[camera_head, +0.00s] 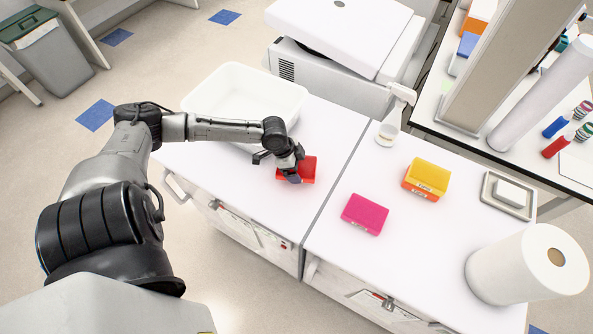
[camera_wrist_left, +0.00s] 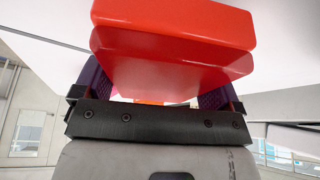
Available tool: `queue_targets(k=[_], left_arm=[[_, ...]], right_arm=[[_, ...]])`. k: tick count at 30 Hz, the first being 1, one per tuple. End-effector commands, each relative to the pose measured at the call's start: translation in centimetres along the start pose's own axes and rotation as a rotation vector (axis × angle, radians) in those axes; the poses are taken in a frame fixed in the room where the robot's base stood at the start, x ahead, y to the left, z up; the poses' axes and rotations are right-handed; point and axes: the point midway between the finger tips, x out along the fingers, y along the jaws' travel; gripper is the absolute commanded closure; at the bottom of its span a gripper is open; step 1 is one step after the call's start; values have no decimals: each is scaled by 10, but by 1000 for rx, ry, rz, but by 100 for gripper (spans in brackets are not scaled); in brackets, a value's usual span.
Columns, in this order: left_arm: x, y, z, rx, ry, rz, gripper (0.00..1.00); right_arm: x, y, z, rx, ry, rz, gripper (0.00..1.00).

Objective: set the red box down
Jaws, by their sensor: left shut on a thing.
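The red box (camera_head: 309,168) is at the right part of the left white bench top, near the seam between the two benches. My left gripper (camera_head: 294,172) is shut on it and partly covers its left side. In the left wrist view the red box (camera_wrist_left: 172,45) fills the space between the two fingers of my left gripper (camera_wrist_left: 155,95). I cannot tell whether the box touches the bench top. My right gripper is in neither view.
A white tub (camera_head: 245,72) stands behind my left arm. On the right bench are a pink box (camera_head: 365,214), a yellow box (camera_head: 429,176) on an orange one (camera_head: 421,193), a small white cup (camera_head: 387,134) and a paper roll (camera_head: 513,266). A white machine (camera_head: 345,78) stands behind.

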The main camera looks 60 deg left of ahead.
Motion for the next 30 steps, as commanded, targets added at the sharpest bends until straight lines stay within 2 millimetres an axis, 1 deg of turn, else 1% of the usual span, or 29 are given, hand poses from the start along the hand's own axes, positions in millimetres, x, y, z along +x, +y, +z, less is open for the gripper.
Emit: queue_targets(k=[3, 7, 19, 20, 21, 23, 30], left_arm=[[15, 1, 5, -3, 2, 1, 36], [29, 1, 11, -1, 1, 0, 36], [32, 0, 13, 0, 0, 0, 36], [33, 1, 13, 0, -1, 0, 9], [32, 1, 13, 0, -1, 0, 5], [32, 1, 13, 0, -1, 0, 0], [31, 1, 13, 0, -1, 0, 0]], right_arm=[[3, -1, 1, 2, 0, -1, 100], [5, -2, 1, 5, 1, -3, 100], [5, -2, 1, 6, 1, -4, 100], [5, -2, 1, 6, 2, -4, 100], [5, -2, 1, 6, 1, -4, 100], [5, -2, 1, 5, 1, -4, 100], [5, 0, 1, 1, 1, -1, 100]])
